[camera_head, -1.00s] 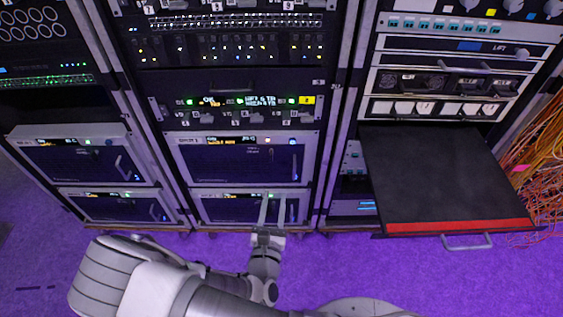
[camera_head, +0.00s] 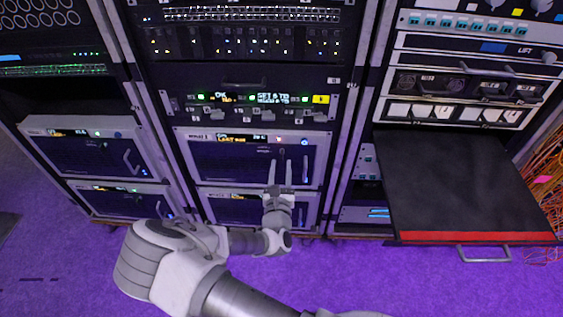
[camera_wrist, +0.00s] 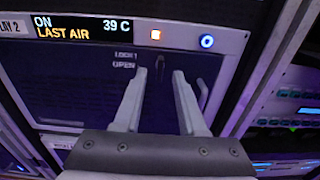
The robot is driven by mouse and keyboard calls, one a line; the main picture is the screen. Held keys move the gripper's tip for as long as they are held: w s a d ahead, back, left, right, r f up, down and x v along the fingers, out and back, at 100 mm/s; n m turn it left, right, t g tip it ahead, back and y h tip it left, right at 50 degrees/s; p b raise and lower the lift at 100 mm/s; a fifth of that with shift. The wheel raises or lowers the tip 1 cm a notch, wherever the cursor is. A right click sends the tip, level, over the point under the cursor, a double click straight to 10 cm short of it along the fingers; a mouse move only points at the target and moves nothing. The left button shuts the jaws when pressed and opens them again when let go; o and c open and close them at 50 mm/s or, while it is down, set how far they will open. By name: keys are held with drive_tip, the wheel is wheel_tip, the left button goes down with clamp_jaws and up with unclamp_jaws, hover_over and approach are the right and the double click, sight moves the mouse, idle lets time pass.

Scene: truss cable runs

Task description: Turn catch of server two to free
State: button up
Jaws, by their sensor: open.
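The server two unit (camera_head: 200,160) is the upper silver-framed box low in the middle rack. Its label, cut off in the wrist view, ends in "LAY 2", and its display (camera_wrist: 75,30) reads "ON LAST AIR 39 C". On its dark front (camera_wrist: 70,85), the words "LOCK" and "OPEN" stand left of a small dark upright catch (camera_wrist: 160,66). Which word the catch points at I cannot tell. My gripper (camera_wrist: 157,76) is open, with its fingertips just below and either side of the catch. In the head view my gripper (camera_head: 281,163) is in front of this unit; contact is not visible.
An orange light (camera_wrist: 156,34) and a blue ring button (camera_wrist: 207,41) sit above the catch. A vertical handle (camera_wrist: 203,94) is to its right. A similar unit (camera_head: 225,207) lies below. A black shelf (camera_head: 455,185) with a red edge sticks out at right.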

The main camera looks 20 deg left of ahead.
sight(282, 158)
drive_tip(key=shift+x, duration=1.75)
clamp_jaws()
